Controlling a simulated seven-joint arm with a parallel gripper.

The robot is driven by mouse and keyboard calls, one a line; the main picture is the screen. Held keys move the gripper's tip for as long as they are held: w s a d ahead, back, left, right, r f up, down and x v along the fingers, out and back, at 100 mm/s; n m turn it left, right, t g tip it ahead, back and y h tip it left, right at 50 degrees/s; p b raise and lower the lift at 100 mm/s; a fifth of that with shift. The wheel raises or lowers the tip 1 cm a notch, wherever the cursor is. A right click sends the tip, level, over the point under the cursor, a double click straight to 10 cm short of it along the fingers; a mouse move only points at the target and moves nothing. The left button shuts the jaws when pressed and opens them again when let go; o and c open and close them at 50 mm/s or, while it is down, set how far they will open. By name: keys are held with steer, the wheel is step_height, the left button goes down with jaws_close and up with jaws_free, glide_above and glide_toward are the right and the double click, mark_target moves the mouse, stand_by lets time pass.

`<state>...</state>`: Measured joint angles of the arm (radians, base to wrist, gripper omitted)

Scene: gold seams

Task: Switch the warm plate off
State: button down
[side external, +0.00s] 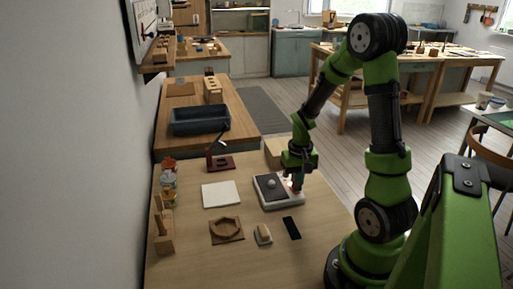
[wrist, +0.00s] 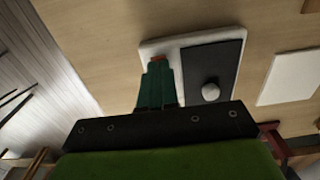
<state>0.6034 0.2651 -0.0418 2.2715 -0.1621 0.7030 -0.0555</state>
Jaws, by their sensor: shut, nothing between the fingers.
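The warm plate (side external: 279,202) is a white base with a dark top (side external: 264,187), standing on the wooden table. A small pale round thing (side external: 272,183) sits on the dark top; it also shows in the wrist view (wrist: 210,92). A red switch part (wrist: 157,58) shows on the white base (wrist: 148,48), just past my fingertips. My gripper (side external: 297,184) is shut and empty, pointing down over the switch side of the plate. In the wrist view its green fingers (wrist: 158,66) partly cover the switch. I cannot tell whether they touch it.
A white square pad (side external: 221,194) lies left of the plate. A wooden block with a ring-shaped recess (side external: 226,230), a small pale-topped item (side external: 263,234) and a dark strip (side external: 292,228) lie in front. A red-based stand (side external: 221,163) and a tan box (side external: 275,152) are behind.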

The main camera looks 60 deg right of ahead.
steer(key=shift+f, duration=0.35)
steer(key=shift+r, duration=3.5)
steer(key=a+r+n+t+y, duration=0.1)
steer(key=a+r+n+t, duration=0.1)
steer(key=a+r, duration=0.5)
steer(key=s+a+r+n+t+y, duration=0.1)
steer(key=a+r+n+t, duration=0.2)
steer(key=a, duration=1.1)
step_height(320, 180, up, 4)
steer(key=shift+a+r+t, duration=0.15)
steer(key=shift+a+t, duration=0.2)
steer(key=shift+t, duration=0.75)
